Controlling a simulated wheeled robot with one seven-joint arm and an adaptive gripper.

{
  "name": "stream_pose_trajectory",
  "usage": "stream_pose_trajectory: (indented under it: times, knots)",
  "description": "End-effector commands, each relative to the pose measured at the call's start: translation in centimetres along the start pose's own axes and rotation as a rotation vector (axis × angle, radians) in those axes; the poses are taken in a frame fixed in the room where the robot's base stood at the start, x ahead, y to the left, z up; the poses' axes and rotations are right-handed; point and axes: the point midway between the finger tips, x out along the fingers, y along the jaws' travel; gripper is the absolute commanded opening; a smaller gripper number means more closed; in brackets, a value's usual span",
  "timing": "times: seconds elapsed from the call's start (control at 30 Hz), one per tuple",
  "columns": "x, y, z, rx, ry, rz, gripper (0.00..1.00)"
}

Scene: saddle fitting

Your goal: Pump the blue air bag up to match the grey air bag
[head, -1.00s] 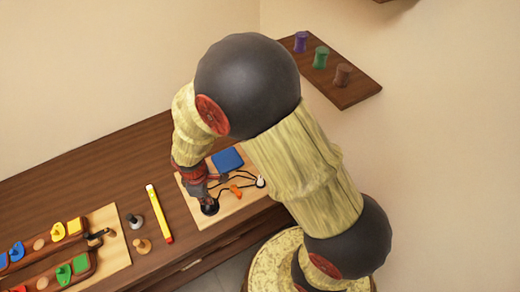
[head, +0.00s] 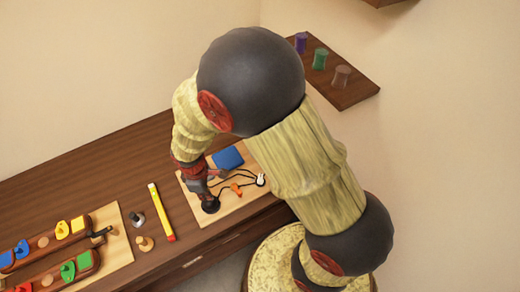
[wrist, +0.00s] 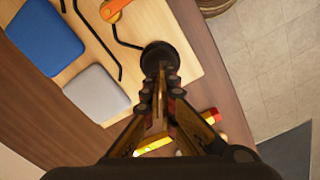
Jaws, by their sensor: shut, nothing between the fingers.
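The blue air bag (head: 228,158) lies flat-looking on a light wooden board (head: 244,207); it also shows in the wrist view (wrist: 45,36). The grey air bag (wrist: 97,92) lies beside it in the wrist view and is hidden by my arm in the head view. A round black pump bulb (wrist: 160,54) sits near the board's edge, with black tubes running from that area. An orange valve piece (wrist: 115,9) lies among the tubes. My gripper (wrist: 160,76) is shut and empty, its fingertips at the bulb, pointing down onto it; whether they press it is unclear.
A board with coloured blocks (head: 115,252) is at far left.

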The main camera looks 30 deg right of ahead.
Motion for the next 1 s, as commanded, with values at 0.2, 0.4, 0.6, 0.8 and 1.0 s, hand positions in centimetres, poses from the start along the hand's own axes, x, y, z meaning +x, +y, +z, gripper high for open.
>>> stream_pose_trajectory:
  times: [0.2,0.4,0.6,0.8,1.0]
  knots:
    - [-1.4,0.0,0.0,0.000,0.001,0.001,0.00]
    - [-3.3,0.0,0.0,0.000,0.001,0.001,0.00]
    - [-4.9,0.0,0.0,0.000,0.000,0.000,0.00]
    - [-5.0,0.0,0.0,0.000,0.000,0.000,0.00]
    - [-5.0,0.0,0.0,0.000,0.000,0.000,0.00]
